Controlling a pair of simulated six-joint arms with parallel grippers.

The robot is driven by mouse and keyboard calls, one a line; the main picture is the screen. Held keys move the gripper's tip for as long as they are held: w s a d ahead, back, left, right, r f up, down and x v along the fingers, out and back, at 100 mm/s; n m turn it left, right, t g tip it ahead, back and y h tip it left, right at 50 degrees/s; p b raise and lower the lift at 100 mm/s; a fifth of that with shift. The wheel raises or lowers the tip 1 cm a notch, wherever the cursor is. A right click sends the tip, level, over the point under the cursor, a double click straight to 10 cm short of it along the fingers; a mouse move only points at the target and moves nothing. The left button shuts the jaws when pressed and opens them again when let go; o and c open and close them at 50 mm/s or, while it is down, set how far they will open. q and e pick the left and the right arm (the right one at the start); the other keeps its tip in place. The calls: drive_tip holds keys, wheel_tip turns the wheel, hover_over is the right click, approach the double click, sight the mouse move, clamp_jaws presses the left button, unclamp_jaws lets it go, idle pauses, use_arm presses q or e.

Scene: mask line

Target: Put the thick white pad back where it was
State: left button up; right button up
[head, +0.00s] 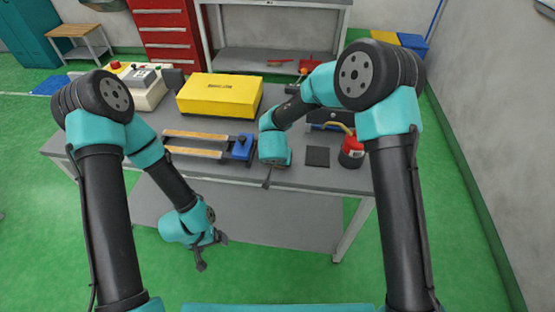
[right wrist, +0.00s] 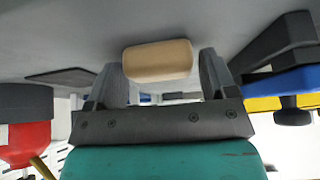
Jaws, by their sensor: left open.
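In the head view my right gripper (head: 268,178) is low at the front edge of the grey table (head: 215,178), and the pad is hidden there. My left gripper (head: 211,252) is open and empty, in front of the table and apart from it. A flat dark square (head: 317,156) lies on the table right of my right gripper.
Left of my right gripper, two wooden rails (head: 195,153) run to a blue clamp block (head: 242,147). A yellow box (head: 220,95) stands behind them. A red-and-black canister (head: 351,152) stands at the right. A control box (head: 140,85) is at the back left.

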drive_tip(key=shift+o, duration=1.1)
drive_tip(key=shift+r, duration=0.1)
drive_tip(key=shift+r, duration=0.2)
drive_tip(key=v, duration=1.1)
drive_tip(key=shift+s+r, duration=0.2)
drive_tip(key=shift+r, duration=0.1)
